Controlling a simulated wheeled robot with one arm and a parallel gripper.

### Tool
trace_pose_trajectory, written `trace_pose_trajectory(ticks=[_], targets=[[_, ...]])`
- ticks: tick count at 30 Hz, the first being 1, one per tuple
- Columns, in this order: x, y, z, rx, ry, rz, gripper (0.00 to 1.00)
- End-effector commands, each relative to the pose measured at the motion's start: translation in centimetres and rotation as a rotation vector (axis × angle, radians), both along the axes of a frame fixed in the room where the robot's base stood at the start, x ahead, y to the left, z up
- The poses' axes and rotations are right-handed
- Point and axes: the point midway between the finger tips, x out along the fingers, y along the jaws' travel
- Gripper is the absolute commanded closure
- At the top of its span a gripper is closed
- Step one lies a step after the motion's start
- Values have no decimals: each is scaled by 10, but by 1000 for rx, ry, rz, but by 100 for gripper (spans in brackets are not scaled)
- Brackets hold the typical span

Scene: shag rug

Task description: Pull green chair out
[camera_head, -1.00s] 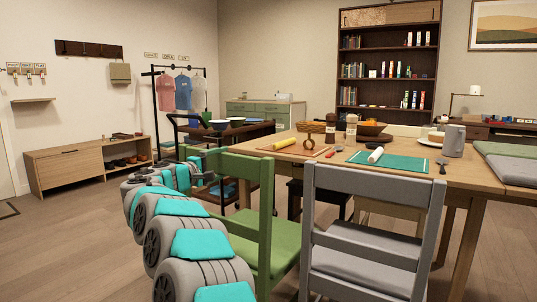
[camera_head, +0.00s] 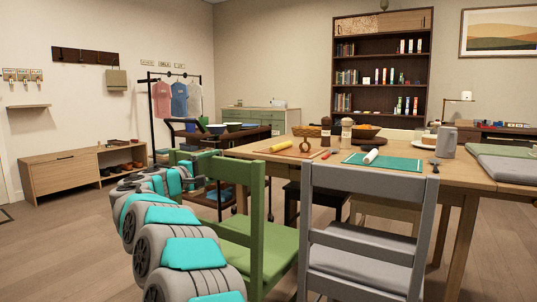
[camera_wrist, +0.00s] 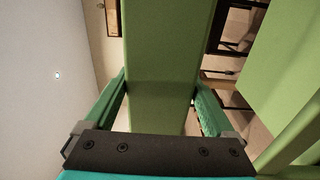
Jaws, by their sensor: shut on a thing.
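The green chair (camera_head: 256,225) stands at the near left side of the table, its back toward me and its seat (camera_head: 270,248) partly under the table edge. More green chair parts show at the right of the wrist view.
A grey chair (camera_head: 362,235) stands close to the right of the green chair. The wooden table (camera_head: 470,182) holds mats, a rolling pin and a mug. A dark cart (camera_head: 235,140) stands behind the green chair. Floor on the left, before the low cabinet (camera_head: 62,176), is clear.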

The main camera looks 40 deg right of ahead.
Motion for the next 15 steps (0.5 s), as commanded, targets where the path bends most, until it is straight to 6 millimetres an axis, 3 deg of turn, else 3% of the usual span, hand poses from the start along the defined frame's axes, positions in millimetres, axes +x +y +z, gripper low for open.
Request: trace_pose_trajectory(ticks=[1,3,4,7,15], targets=[[1,-8,-26,29,28,-9,100],[1,-8,-28,30,30,-9,100],[1,-8,-28,31,30,-9,10],[1,-9,-29,30,31,-10,0],[0,-8,-27,30,28,-11,0]])
